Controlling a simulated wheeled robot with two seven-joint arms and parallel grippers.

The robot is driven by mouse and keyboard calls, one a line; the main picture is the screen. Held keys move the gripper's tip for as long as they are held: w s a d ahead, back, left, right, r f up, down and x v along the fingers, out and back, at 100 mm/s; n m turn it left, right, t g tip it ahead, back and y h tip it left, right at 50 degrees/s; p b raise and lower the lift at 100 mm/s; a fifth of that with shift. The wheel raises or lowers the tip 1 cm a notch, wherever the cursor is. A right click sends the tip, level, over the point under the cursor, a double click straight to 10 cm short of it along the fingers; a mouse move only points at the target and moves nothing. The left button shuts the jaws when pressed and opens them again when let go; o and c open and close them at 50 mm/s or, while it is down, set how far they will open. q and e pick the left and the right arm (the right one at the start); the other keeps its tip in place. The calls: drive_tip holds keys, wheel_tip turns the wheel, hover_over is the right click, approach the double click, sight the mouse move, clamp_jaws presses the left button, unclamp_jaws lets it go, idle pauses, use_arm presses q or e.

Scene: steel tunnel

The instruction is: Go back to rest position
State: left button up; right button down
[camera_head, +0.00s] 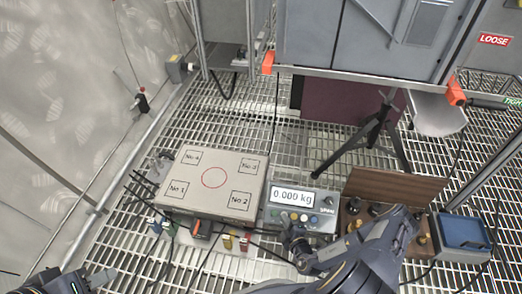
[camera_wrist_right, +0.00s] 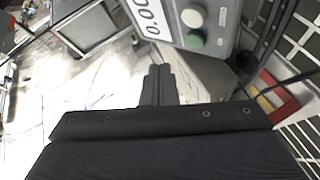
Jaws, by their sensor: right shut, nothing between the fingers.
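My right arm comes in from the bottom right of the head view. Its gripper (camera_head: 292,238) is at the front of the scale's grey display unit, below its buttons. In the right wrist view the two dark fingers (camera_wrist_right: 158,82) are together with nothing between them, and the display unit (camera_wrist_right: 205,20) is just beyond. I cannot tell if they touch it. My left gripper (camera_head: 98,277) shows only partly at the bottom left corner, low and away from the scale. Its fingers are too cut off to tell if they are open.
A flat weighing platform (camera_head: 213,181) with numbered corners and a red circle stands left of the display (camera_head: 292,196), which reads 0.000 kg. A tripod (camera_head: 372,135) stands behind. Cables run across the grating.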

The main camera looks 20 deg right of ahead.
drive_tip(key=w+a+r+n+g+y, duration=0.1)
drive_tip(key=w+a+r+n+y, duration=0.2)
drive_tip(key=r+n+y, duration=0.65)
drive_tip(key=w+a+r+n+g+y, duration=0.2)
drive_tip(key=r+n+y, duration=0.2)
drive_tip(key=r+n, duration=1.1)
drive_tip(key=s+a+r+n+g+h, duration=0.1)
drive_tip(key=s+a+r+n+g, duration=0.3)
drive_tip(key=s+r+n, duration=0.45)
drive_tip(key=s+a+r+n+g+h, duration=0.1)
drive_tip(key=s+a+r+n+g, duration=0.2)
drive_tip(key=s+r+n+g, duration=0.55)
drive_tip(key=s+d+r+n+t+h, duration=0.55)
drive_tip(key=s+n+h, duration=0.2)
drive_tip(key=n, duration=0.85)
wheel_tip(320, 180, up, 34)
drive_tip(key=p, duration=3.4)
drive_tip(key=shift+a+f+t, duration=0.15)
drive_tip(key=shift+t, duration=0.15)
